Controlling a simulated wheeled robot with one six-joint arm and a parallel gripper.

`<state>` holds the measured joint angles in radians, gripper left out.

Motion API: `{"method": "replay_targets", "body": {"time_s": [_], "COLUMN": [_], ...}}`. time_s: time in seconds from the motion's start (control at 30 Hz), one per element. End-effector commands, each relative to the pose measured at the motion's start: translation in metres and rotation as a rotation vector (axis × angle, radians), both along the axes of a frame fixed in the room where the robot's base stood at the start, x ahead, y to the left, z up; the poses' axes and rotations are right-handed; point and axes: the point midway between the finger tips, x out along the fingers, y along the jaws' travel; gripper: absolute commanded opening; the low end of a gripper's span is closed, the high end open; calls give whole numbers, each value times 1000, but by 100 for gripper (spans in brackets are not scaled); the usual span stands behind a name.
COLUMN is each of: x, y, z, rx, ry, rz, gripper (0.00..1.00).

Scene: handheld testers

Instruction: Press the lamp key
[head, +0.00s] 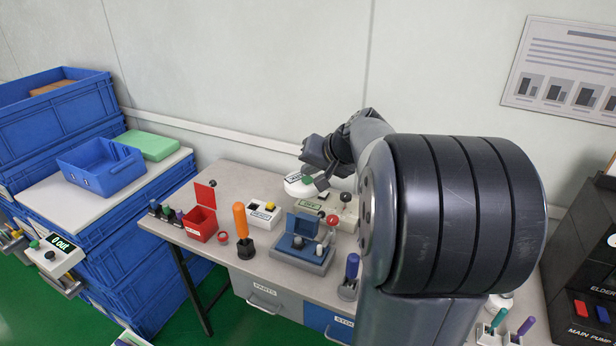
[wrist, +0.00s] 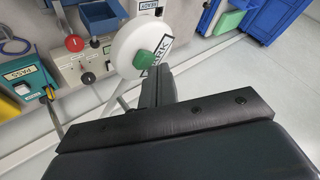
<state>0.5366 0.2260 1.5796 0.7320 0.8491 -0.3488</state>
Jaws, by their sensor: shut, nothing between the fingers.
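My gripper shows in the wrist view (wrist: 156,74) with its dark fingers together and nothing between them. In the head view my gripper (head: 322,182) is over the back of the table. A green button (wrist: 143,60) sits on a round white housing (wrist: 128,38) just beyond the fingertips; I cannot tell whether they touch. The housing also shows in the head view (head: 296,188), partly behind my gripper. Its label ends in "RK", the rest being covered. I can read no lamp label on any key.
Beside the housing is a beige box with a red knob (wrist: 75,43) and black knobs. The table (head: 228,178) also holds a red open box (head: 201,222), an orange-handled device (head: 240,218) and a blue tester (head: 301,252). Blue crates (head: 95,222) stand left.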

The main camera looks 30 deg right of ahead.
Motion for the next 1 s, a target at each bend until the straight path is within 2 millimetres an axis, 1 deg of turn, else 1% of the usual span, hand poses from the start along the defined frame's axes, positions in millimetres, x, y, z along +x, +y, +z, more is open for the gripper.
{"method": "replay_targets", "body": {"time_s": [0.37, 0.67, 1.0], "x": [0, 0, 0], "y": [0, 0, 0], "z": [-1, -10, -9], "rx": [0, 0, 0], "ry": [0, 0, 1], "rz": [0, 0, 1], "gripper": [0, 0, 0]}}
